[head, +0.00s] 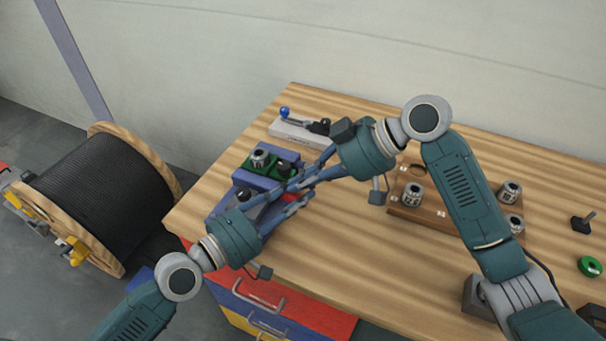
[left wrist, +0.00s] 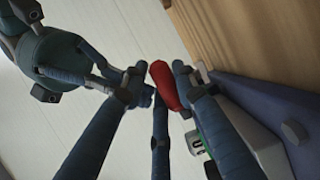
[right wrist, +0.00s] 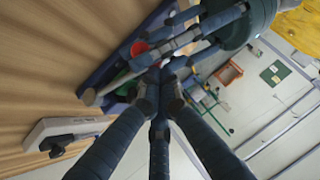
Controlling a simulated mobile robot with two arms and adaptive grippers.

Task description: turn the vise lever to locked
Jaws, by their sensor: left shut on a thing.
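The vise (head: 286,153) is a blue-purple body with green parts at the left end of the bench. Its blue side also shows in the left wrist view (left wrist: 270,105). A red lever handle (left wrist: 165,86) sits between the fingers of my left gripper (left wrist: 160,88), which is shut on it. A red tip (right wrist: 138,48) shows among the fingers in the right wrist view. In the head view the grippers hide the lever. My right gripper (head: 303,181) is close beside the left one, its fingers crossing near the vise; its opening is unclear.
A white block with a blue-knobbed lever (head: 285,112) stands behind the vise. A wooden board (head: 425,214) with metal collets lies to the right. A green ring (head: 590,266) is at far right. A cable reel (head: 100,195) stands left of the bench. Drawers are below the front edge.

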